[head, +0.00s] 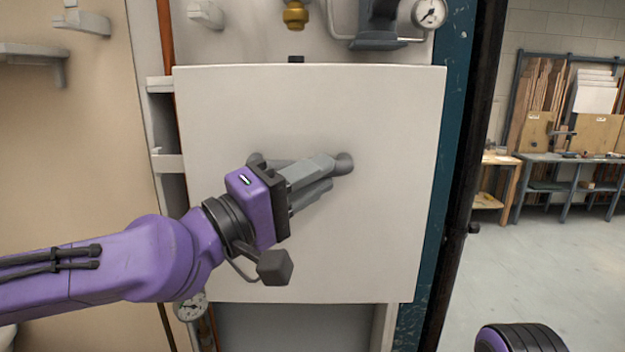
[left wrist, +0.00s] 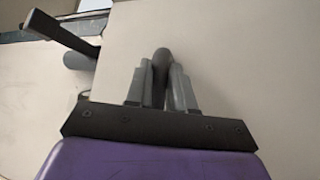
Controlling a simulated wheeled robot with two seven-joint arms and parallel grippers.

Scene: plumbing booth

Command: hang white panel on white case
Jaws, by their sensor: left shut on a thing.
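The white panel (head: 385,220) is a flat, pale square with a grey bar handle (head: 343,162) across its middle. It stands nearly upright in front of the white case (head: 158,120), whose left frame shows beside it. My left gripper (head: 325,178) is shut on the handle. The left wrist view shows the fingers (left wrist: 162,88) on either side of the grey handle (left wrist: 161,60), with the panel (left wrist: 240,60) behind. The panel hides most of the case, so I cannot tell whether it touches the case. My right gripper is not in view; only part of the right arm may show at the bottom right.
Above the panel are a brass fitting (head: 295,14) and a pressure gauge (head: 429,12). Another gauge (head: 190,306) sits below its lower left corner. A blue post (head: 448,150) stands at the right. Beyond it are open floor and a workbench (head: 575,160).

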